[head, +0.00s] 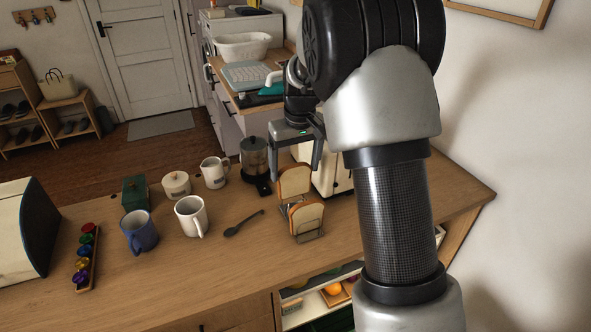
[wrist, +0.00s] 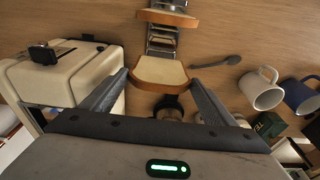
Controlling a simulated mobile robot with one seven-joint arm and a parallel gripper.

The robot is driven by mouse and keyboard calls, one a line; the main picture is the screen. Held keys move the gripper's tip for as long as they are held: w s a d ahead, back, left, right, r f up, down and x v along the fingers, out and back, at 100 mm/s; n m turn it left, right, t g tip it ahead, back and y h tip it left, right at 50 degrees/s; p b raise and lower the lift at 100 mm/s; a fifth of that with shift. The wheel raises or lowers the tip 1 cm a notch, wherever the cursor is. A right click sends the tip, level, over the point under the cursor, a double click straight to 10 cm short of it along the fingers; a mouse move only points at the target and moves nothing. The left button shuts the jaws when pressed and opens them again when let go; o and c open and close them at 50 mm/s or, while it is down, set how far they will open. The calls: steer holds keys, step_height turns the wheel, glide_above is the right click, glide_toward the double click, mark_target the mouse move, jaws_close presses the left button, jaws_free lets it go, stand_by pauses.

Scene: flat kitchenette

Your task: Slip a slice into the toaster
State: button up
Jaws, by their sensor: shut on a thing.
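My gripper (head: 295,172) is shut on a bread slice (head: 295,184), with one finger at each side edge. In the wrist view my gripper (wrist: 159,74) has the pale face of this slice (wrist: 160,72) between its fingertips. The slice is upright at the back end of the wire rack (head: 311,237); I cannot tell whether it is clear of the rack. A second slice (head: 306,217) stands in the rack's front end. The cream toaster (head: 331,178) is just right of the held slice, partly hidden by my arm. The wrist view shows the toaster (wrist: 50,82) at left.
A French press (head: 254,160) stands close left of my gripper. A dark spoon (head: 243,223), a white mug (head: 191,216), a blue mug (head: 139,232) and a green box (head: 135,193) lie further left. The counter in front of the spoon is clear.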

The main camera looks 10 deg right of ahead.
mark_target(296, 176)
steer(key=shift+f+b, duration=1.8)
steer(key=shift+f, duration=0.95)
steer(key=o, duration=1.5)
steer(key=shift+c, duration=0.2)
steer(key=shift+r+p, duration=2.85)
steer(key=shift+r, duration=1.2)
